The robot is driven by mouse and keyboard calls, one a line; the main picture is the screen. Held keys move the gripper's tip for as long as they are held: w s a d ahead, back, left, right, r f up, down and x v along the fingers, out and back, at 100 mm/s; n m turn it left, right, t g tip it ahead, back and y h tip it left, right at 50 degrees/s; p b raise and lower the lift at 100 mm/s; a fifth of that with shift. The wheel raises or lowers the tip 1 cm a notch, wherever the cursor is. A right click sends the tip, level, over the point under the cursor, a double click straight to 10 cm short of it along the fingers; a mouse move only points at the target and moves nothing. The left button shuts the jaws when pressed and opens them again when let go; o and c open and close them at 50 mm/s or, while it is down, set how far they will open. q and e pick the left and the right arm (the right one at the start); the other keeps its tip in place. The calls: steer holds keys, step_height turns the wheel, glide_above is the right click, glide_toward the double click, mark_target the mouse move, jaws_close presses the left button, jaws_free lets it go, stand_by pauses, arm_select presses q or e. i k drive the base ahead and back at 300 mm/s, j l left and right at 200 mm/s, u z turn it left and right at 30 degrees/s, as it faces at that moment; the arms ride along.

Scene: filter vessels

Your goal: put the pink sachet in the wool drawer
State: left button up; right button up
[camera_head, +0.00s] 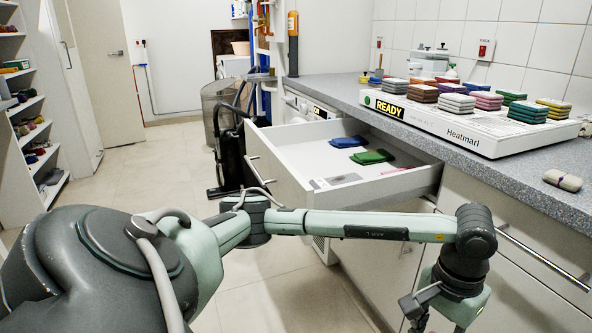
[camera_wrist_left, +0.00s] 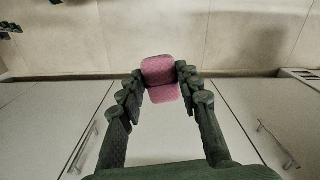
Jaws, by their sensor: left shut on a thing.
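The pink sachet (camera_wrist_left: 160,72) shows in the left wrist view between the fingertips of my left gripper (camera_wrist_left: 160,80), which is shut on it. In the head view my left gripper (camera_head: 421,306) hangs at the bottom edge, in front of the cabinet fronts and to the right of the open drawer. The sachet cannot be made out there. The open drawer (camera_head: 284,178) is pulled out from under the counter. My right gripper is not in view.
On the grey counter (camera_head: 490,175) stands a white heat mat (camera_head: 470,127) with several coloured sachet stacks. My left forearm crosses in front of the drawer. A bar handle (camera_head: 545,258) sticks out at right.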

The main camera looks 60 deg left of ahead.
mark_target(307, 168)
steer(key=j+u, duration=0.2)
steer(key=u, duration=0.25)
steer(key=j+u, duration=0.25)
steer(key=u, duration=0.2)
steer(key=j+u, duration=0.2)
steer(key=u, duration=0.25)
steer(key=i+j+u, duration=0.15)
steer(key=u, duration=0.3)
steer(key=i+j+u, duration=0.1)
steer(key=u, duration=0.3)
steer(key=i+j+u, duration=0.15)
steer(key=u, duration=0.3)
steer(key=i+j+z, duration=0.25)
steer(key=i, duration=0.25)
steer(key=i+j+z, duration=0.25)
steer(key=i, duration=0.25)
steer(key=i+j+z, duration=0.1)
steer(key=z, duration=0.35)
steer(key=j+z, duration=0.25)
steer(key=z, duration=0.2)
steer(key=j+z, duration=0.2)
steer(key=z, duration=0.25)
steer(key=j+z, duration=0.15)
steer(key=z, duration=0.3)
steer(key=k+j+z, duration=0.1)
steer(key=z, duration=0.4)
steer(key=k+j+z, duration=0.1)
steer(key=z, duration=0.35)
steer(key=j, duration=0.1)
